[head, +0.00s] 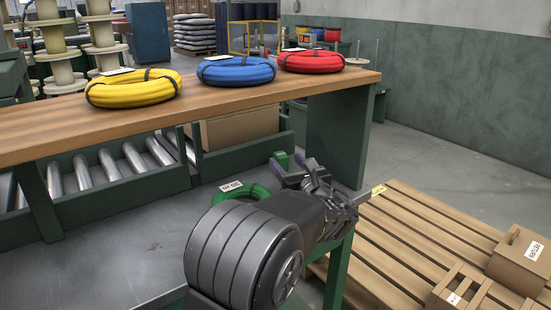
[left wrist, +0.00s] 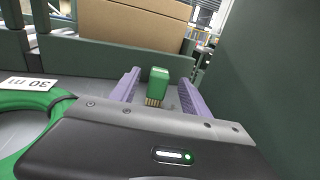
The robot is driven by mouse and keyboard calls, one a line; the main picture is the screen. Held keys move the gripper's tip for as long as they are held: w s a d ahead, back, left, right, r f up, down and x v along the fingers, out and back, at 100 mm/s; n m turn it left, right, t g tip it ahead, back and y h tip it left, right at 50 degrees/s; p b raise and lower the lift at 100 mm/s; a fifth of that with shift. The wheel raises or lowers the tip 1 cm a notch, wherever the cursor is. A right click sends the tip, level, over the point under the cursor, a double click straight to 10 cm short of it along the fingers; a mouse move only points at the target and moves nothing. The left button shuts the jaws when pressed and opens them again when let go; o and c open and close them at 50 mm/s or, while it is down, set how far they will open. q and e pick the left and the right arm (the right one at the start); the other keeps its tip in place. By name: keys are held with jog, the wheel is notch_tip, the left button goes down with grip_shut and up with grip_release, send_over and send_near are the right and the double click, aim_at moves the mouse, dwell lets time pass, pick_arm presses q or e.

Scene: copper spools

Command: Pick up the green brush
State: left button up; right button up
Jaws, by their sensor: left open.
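The green brush (left wrist: 158,82) stands on the grey bench top, a green block with pale bristles pointing down. In the left wrist view it shows between the two purple fingers of my left gripper (left wrist: 158,92), with gaps on both sides. In the head view only the brush's green top (head: 281,158) shows, just beyond the fingers of my left gripper (head: 287,168). The left gripper is open and empty, low over the bench's right end. My right gripper is in neither view.
A green coil (head: 243,192) with a white label lies beside my left gripper. A wooden shelf (head: 40,125) holds yellow, blue and red coils above the bench. A cardboard box (head: 240,128) stands behind. A pallet (head: 410,235) with boxes is at the right. The bench's front left is clear.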

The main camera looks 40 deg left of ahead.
aim_at(278, 152)
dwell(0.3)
pick_arm(q)
jog(key=shift+x, duration=1.25)
jog(key=shift+b, duration=0.3)
jog(key=shift+b+x, duration=0.65)
jog(key=shift+x, duration=2)
grip_shut()
